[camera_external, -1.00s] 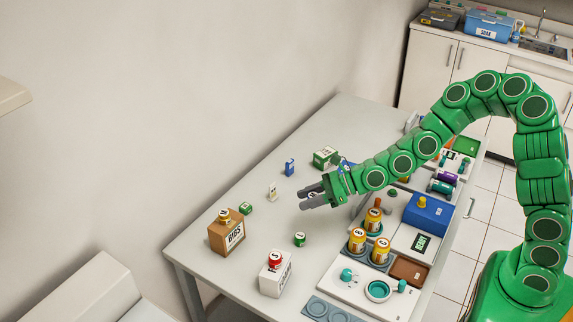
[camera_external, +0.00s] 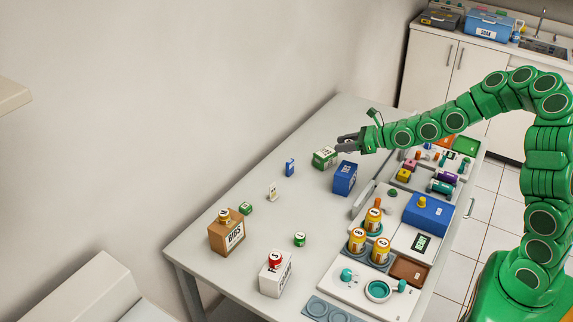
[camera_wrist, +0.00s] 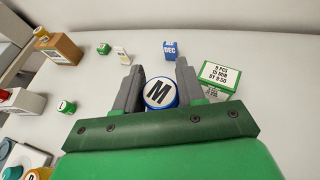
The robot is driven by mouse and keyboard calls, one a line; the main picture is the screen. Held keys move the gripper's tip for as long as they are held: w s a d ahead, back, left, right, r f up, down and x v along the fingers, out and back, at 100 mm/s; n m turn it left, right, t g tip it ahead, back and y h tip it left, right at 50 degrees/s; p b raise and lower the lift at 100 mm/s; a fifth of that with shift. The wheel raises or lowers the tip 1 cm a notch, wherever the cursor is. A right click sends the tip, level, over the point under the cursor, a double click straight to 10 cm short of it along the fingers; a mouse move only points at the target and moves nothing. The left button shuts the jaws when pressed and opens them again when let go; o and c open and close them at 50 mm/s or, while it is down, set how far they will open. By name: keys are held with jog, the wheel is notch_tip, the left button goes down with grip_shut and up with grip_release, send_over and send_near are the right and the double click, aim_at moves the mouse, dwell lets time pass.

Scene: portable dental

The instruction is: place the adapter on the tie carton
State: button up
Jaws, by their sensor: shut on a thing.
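My gripper (camera_external: 349,143) is raised over the far part of the table, near a blue carton (camera_external: 345,177) and a green-and-white carton (camera_external: 324,158). In the wrist view the fingers of my gripper (camera_wrist: 160,88) are shut on a round piece with a white top marked M and a blue rim (camera_wrist: 160,93), which I take to be the adapter. It is mostly hidden in the external view. The green-and-white carton (camera_wrist: 218,78) lies just right of the fingers in the wrist view. No label readably says tie, so I cannot tell which is the tie carton.
A brown BIBS carton (camera_external: 226,238) with a bottle on it and a white carton (camera_external: 275,279) with a red-topped piece stand at the near left. Small pieces, including a blue one (camera_external: 290,168) and a green one (camera_external: 299,239), stand mid-table. Trays and bottles fill the right side.

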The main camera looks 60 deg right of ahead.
aim_at(342, 168)
jog(key=shift+f, duration=3.7)
jog(key=shift+f, duration=0.1)
jog(key=o, duration=1)
jog(key=shift+o, duration=0.2)
